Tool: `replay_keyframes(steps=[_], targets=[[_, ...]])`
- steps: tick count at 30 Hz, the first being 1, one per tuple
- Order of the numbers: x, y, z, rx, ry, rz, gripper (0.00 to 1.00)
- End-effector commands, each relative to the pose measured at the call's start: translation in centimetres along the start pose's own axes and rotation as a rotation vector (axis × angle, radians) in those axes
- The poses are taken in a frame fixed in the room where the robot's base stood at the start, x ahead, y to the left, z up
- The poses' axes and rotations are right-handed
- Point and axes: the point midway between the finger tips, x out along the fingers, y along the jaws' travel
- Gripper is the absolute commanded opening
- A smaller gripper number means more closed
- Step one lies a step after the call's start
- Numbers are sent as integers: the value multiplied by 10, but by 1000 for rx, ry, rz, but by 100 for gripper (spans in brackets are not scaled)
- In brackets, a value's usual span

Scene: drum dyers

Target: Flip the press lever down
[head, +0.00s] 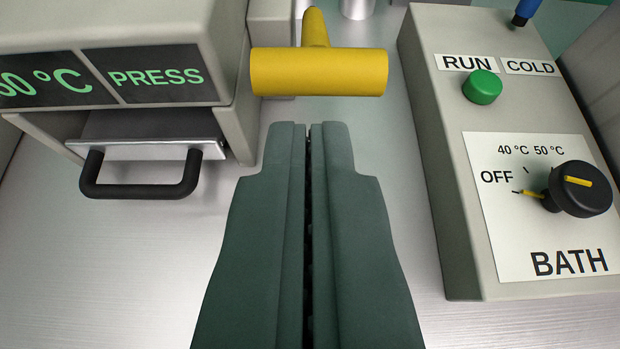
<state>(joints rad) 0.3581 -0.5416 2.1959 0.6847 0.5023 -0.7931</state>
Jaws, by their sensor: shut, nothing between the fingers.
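The press lever (318,72) is yellow, with a thick crosswise handle and a short stem behind it that rises toward the top of the picture. It stands beside the right side of the press (160,35), a grey box with a display that reads PRESS. My gripper (309,128) is shut and empty. Its fingertips lie just below the lever's handle in the picture, and a small gap shows between them. I cannot tell how far the handle is from the fingertips in depth. The lower end of the stem is hidden.
A tray (155,148) with a black handle (140,188) sits under the press at left. At right stands a control box (448,200) with a green RUN button (482,87), a blue-tipped COLD switch (524,11) and a black BATH knob (582,190). Bare metal counter (110,275) lies between.

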Motion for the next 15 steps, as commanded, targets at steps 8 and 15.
replay_keyframes(steps=[8, 15], targets=[[-15, 0, 13, 0, 1, 0, 0], [-16, 0, 14, 0, 1, 0, 0]])
